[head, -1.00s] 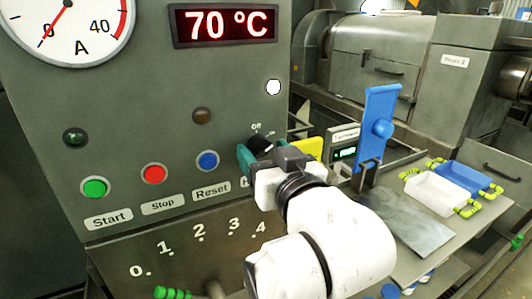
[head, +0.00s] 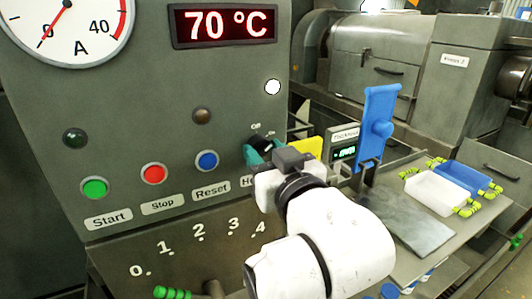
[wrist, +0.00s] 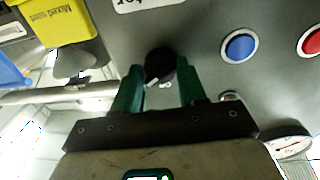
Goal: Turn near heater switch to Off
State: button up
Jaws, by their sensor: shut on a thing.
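The near heater switch is a black round knob (head: 261,141) on the grey control panel, below small "Off" and "On" labels. In the wrist view the knob (wrist: 160,66) sits between my green fingers, with small white marks at its lower edge. I cannot tell exactly where its pointer is set. My gripper (head: 262,152) is at the knob, and in the wrist view my gripper (wrist: 159,80) has one finger on each side of it, shut on it. The label below the knob is mostly hidden by my gripper in the head view.
Blue (head: 207,160), red (head: 153,173) and green (head: 94,188) buttons are left of the knob. The display (head: 225,25) reads 70 °C. A yellow container (wrist: 55,20) is close beside my gripper. A blue upright plate (head: 379,125) and white tray (head: 435,194) are to the right.

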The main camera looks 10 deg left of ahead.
jog(key=n, duration=1.1)
jog(key=shift+f+y, duration=0.15)
jog(key=shift+y, duration=0.25)
jog(key=shift+n, duration=0.3)
jog(key=o, duration=1)
jog(key=b+v, duration=0.2)
jog(key=v, duration=0.8)
jog(key=shift+s+d+f, duration=0.15)
jog(key=shift+s+d, duration=0.05)
jog(key=shift+s, duration=0.15)
